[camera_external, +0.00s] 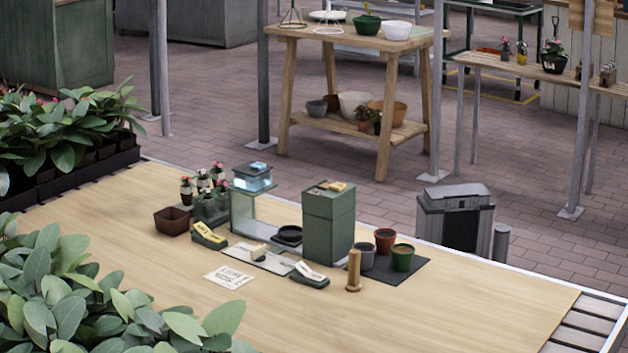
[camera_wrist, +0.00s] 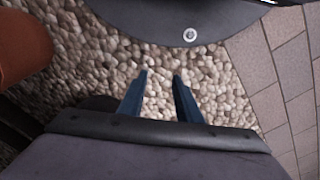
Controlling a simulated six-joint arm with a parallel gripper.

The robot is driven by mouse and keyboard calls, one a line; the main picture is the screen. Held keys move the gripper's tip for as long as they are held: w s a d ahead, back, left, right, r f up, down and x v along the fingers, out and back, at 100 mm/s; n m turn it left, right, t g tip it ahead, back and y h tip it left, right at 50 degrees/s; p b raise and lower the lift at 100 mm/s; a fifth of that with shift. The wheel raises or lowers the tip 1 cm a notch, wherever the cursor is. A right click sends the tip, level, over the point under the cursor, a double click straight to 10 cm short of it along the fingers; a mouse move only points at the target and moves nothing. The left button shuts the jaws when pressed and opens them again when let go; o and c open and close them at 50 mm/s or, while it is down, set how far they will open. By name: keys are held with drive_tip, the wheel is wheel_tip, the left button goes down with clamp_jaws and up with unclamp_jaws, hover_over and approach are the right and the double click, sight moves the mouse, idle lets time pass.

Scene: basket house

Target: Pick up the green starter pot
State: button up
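A green starter pot (camera_external: 402,257) with brown filling stands upright on a dark mat (camera_external: 420,270) on the wooden bench in the external view. A reddish-brown pot (camera_external: 385,241) and a grey pot (camera_external: 363,257) stand close beside it. My gripper (camera_wrist: 161,77) shows in the wrist view as two blue fingers with a gap between them. It is open, with nothing between the fingertips, above pebbled ground. I cannot make out the green pot in the wrist view. My gripper and arm are not visible in the external view.
A wooden peg (camera_external: 353,271) and tall green box (camera_external: 328,223) stand left of the pots. A grey bin (camera_external: 455,222) is behind the bench. The bench top (camera_external: 480,310) is clear at front right. An orange-brown rounded object (camera_wrist: 22,45) is at left in the wrist view.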

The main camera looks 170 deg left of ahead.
drive_tip(key=shift+o, duration=0.4)
drive_tip(key=o, duration=0.7)
drive_tip(key=shift+o, duration=0.2)
drive_tip(key=shift+f+p, duration=0.1)
drive_tip(key=shift+p, duration=0.2)
